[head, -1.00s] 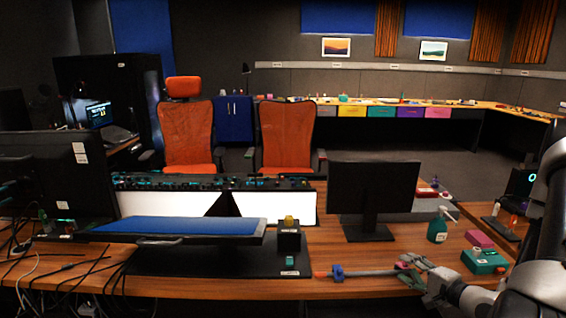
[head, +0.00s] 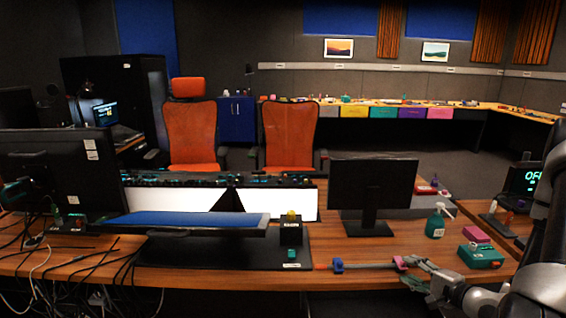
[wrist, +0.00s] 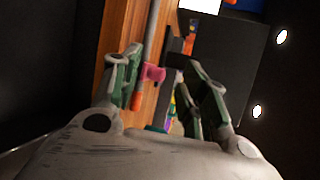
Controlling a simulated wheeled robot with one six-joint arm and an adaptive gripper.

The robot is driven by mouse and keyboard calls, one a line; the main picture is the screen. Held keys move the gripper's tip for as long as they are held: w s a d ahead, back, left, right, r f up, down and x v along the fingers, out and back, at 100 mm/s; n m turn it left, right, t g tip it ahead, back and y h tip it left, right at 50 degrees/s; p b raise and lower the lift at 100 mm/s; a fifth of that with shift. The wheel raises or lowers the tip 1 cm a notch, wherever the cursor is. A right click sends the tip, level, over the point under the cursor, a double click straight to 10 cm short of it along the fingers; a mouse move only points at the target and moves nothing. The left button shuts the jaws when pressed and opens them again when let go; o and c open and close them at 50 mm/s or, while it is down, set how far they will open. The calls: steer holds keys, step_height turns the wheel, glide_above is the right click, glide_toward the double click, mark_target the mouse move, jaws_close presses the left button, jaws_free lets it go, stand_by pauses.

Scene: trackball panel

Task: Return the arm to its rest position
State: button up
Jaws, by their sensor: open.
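My gripper (head: 412,272) is at the front right of the wooden desk in the head view, with my arm coming in from the right edge. Its green-grey fingers are open, and they stand apart in the wrist view (wrist: 160,60). A grey rod (head: 370,267) with a blue and a pink clamp lies along the desk's front, its right end close to my fingers. The pink clamp (wrist: 152,73) shows between the fingers in the wrist view; whether they touch it I cannot tell. A yellow ball (head: 291,214) sits on a small black box.
A monitor (head: 372,190), a green spray bottle (head: 436,224) and a teal box (head: 480,256) stand near my arm. A blue-topped panel (head: 185,222) is left of the rod. Loose cables (head: 75,255) cover the desk's left. A screen at right (head: 525,180) shows green characters.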

steer(key=s+a+r+m+g+y, duration=0.1)
steer(key=s+a+r+g+y, duration=0.2)
steer(key=s+a+g+y, duration=0.45)
steer(key=s+r+n+g+h, duration=0.2)
steer(key=s+r+n+g, duration=0.35)
steer(key=s, duration=0.75)
steer(key=s+d+r+n+g+h, duration=0.25)
steer(key=d+r+n+h, duration=0.25)
steer(key=d+r+h, duration=0.4)
steer(key=a+r+n+t+h, duration=0.1)
steer(key=r+n+t, duration=0.2)
steer(key=r, duration=0.4)
steer(key=w+a+r+n+t+h, duration=0.1)
steer(key=a+r+n+t, duration=0.1)
steer(key=r, duration=0.5)
steer(key=shift+w+r+n+t, duration=0.25)
steer(key=shift+n+t, duration=0.2)
steer(key=shift+t, duration=0.2)
